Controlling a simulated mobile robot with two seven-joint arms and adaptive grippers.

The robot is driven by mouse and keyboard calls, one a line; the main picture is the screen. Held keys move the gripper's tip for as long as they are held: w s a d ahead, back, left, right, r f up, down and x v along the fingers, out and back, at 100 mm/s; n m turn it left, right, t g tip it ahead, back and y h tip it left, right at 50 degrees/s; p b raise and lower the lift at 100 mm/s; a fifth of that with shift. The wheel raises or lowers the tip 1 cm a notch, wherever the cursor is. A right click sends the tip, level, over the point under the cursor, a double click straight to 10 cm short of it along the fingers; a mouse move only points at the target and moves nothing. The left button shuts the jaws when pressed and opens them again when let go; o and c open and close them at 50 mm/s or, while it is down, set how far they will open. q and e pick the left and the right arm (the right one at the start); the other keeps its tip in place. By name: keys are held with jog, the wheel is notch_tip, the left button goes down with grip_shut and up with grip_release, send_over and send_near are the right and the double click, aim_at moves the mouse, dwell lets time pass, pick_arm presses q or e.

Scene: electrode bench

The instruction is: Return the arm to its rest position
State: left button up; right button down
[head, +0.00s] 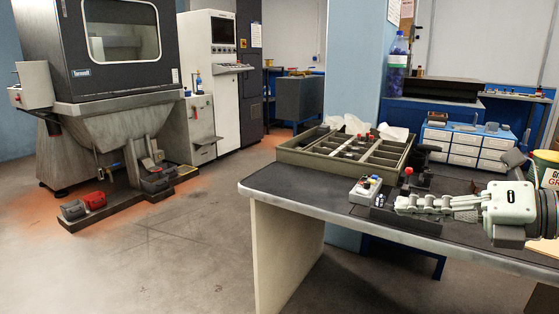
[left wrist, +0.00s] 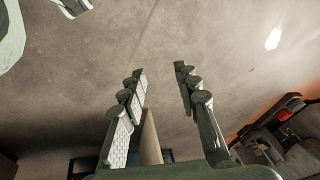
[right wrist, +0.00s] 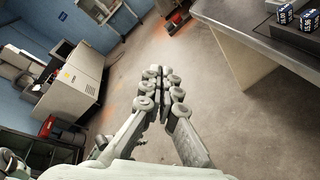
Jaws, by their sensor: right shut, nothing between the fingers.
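My right gripper (head: 398,203) comes in from the right in the head view, its fingers pointing left. It appears in front of the workbench's (head: 300,191) right part. In the right wrist view, its fingers (right wrist: 160,74) are closed together with nothing between them, and bare floor lies beyond the tips. The bench's edge is to their right there, apart from the fingers. My left gripper (left wrist: 160,70) shows only in the left wrist view. Its fingers are spread apart and empty, with floor beyond them.
A compartment tray (head: 300,158) stands on the bench, with a small light box (head: 365,190) in front of it. Small blue-and-white labelled blocks (right wrist: 285,14) sit near the bench edge. A large grey machine (head: 110,125) stands at the left. The floor between is open.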

jog(key=w+d+f+m+t+h, duration=0.3)
jog(key=d+f+m+t+h, duration=0.1)
jog(key=d+m, duration=0.4)
jog(key=w+d+f+m+t+h, duration=0.2)
jog(key=d+f+m+t+h, duration=0.25)
jog(key=d+m, duration=0.3)
jog(key=s+d+f+m+g+h, duration=0.2)
jog(key=d+f+m+h, duration=0.15)
jog(key=f+m, duration=0.35)
jog(key=s+d+f+m+g+h, duration=0.2)
jog(key=s+f+m+h, duration=0.15)
jog(key=f, duration=0.65)
jog(key=s+a+f+m+g, duration=0.25)
jog(key=s+f, duration=0.25)
jog(key=f, duration=0.3)
jog(key=s+a+f+m+g, duration=0.2)
jog(key=s+f+m+g, duration=0.15)
jog(key=f, duration=0.35)
pick_arm(q)
notch_tip(320, 180, down, 5)
jog(key=shift+w+d+p, duration=0.1)
jog(key=shift+w+p, duration=0.05)
jog(key=shift+p, duration=0.15)
pick_arm(e)
jog(key=s+a+f+m+g+y, duration=0.2)
jog(key=s+a+f+g, duration=0.2)
jog(key=s+a+f, duration=0.5)
jog(key=shift+s+a+m+g, duration=0.35)
jog(key=shift+s+a, duration=0.5)
jog(key=shift+s, duration=0.15)
